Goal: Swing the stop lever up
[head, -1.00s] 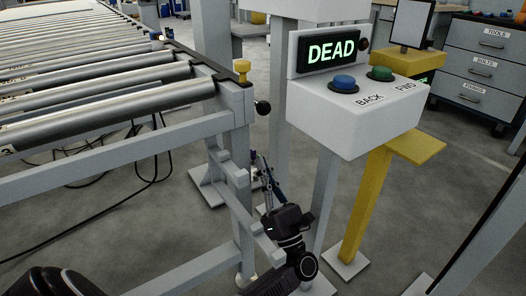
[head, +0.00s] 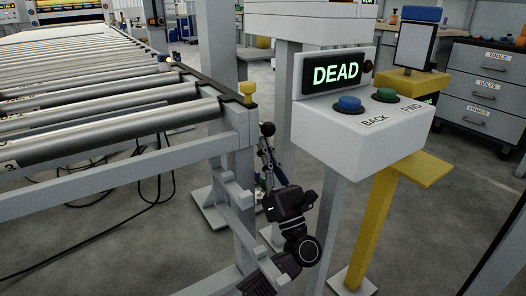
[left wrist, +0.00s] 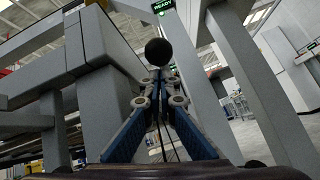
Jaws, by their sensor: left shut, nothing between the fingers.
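A round black knob (head: 267,129), apparently the end of the stop lever, sticks out beside the conveyor's corner leg. Its bar is mostly hidden. My left gripper (head: 264,146) points upward, with its fingers together and empty, just below the knob. In the left wrist view the black knob (left wrist: 158,51) stands right above the converging blue-sided fingertips (left wrist: 159,76). Whether the tips touch the knob I cannot tell. My right gripper is not in view.
A white control box (head: 355,150) with BACK and FWD buttons and a DEAD display stands close to the right. A yellow post (head: 380,215) is beyond. Cables lie under the conveyor.

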